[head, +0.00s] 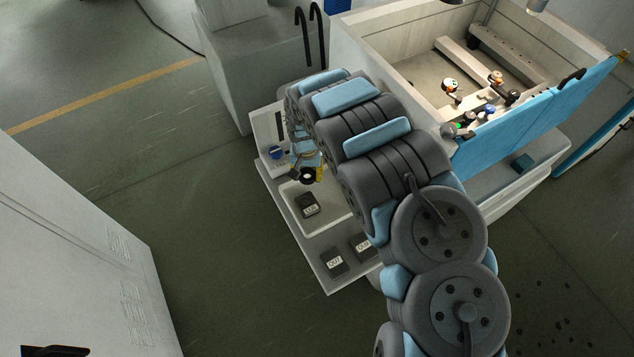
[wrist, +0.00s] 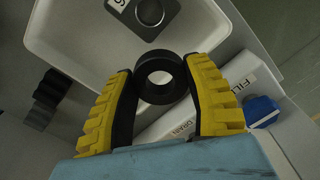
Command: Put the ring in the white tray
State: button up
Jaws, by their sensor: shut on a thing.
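The ring (wrist: 160,94) is black and round with an open centre. It sits between the fingertips of my gripper (wrist: 160,85), whose yellow-backed fingers are shut on it. The white tray (wrist: 62,52) is shallow with raised walls and lies beyond the fingertips in the wrist view. In the head view the white tray (head: 318,224) is partly hidden behind my arm. A dark labelled block (head: 307,205) with a round top feature lies in the tray.
Two dark labelled blocks, one at the shelf's front (head: 334,262) and one beside it (head: 360,246), lie outside the tray. A white labelled box (wrist: 240,90) and a blue knob (wrist: 262,111) are right of my gripper. A dark ridged block (wrist: 48,95) is at left.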

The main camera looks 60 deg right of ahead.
aim_at(317, 187)
jog(key=shift+s+d+f, duration=0.35)
jog(key=shift+f, duration=0.2)
jog(key=shift+s+d+f, duration=0.35)
jog(key=shift+f, duration=0.25)
jog(key=shift+s+d+f, duration=0.35)
jog(key=shift+f, duration=0.2)
jog(key=shift+f+p, duration=0.4)
jog(key=shift+f, duration=1.15)
jog(key=shift+f, duration=0.1)
jog(key=o, duration=1.2)
notch_tip(317, 187, up, 12)
jog(key=shift+s, duration=0.1)
